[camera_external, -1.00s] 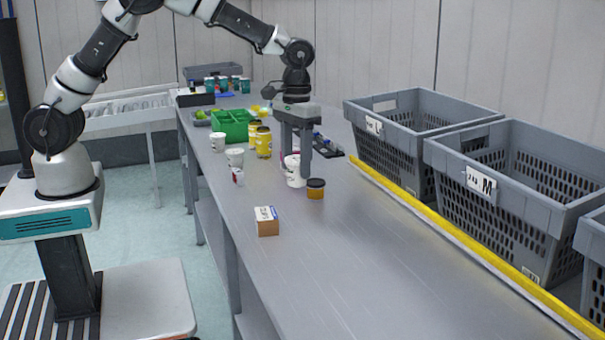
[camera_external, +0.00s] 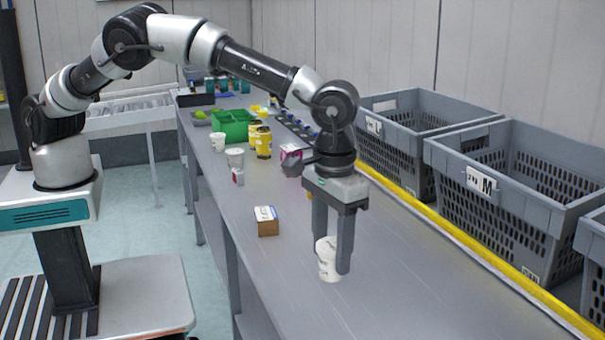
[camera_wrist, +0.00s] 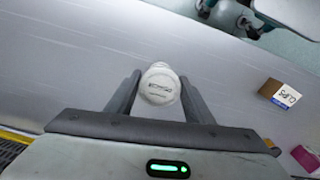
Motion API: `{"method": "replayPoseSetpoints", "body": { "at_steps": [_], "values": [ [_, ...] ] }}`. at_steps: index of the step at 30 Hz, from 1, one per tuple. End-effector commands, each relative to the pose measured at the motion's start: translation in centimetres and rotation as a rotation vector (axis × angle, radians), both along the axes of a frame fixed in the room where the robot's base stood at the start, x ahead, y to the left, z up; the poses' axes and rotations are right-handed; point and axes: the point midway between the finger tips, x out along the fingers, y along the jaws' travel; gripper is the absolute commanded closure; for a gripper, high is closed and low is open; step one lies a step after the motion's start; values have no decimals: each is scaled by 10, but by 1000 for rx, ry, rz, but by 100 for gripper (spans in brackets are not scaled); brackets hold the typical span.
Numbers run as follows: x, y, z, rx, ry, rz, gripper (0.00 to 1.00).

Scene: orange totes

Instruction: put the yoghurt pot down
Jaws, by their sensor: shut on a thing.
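The yoghurt pot (camera_external: 328,260) is white with dark print. My gripper (camera_external: 334,266) is shut on it, with a finger on either side, low over the near part of the grey bench. The pot looks slightly tilted in the external view. I cannot tell whether its base touches the bench. In the wrist view the pot (camera_wrist: 160,84) sits between the two fingertips, its round end facing the camera.
A brown box (camera_external: 267,221) stands to the left of the pot. Other pots, yellow jars (camera_external: 263,141), a pink box (camera_external: 291,158) and a green crate (camera_external: 234,125) stand farther back. Grey totes (camera_external: 510,185) line the right behind a yellow rail (camera_external: 470,246). Bench around the pot is clear.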

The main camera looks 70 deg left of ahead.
Motion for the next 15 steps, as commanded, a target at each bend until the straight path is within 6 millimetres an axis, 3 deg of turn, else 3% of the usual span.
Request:
{"method": "replayPoseSetpoints", "body": {
  "at_steps": [15],
  "values": [
    [1, 1, -59, 0, -1, 0, 78]
  ]
}}
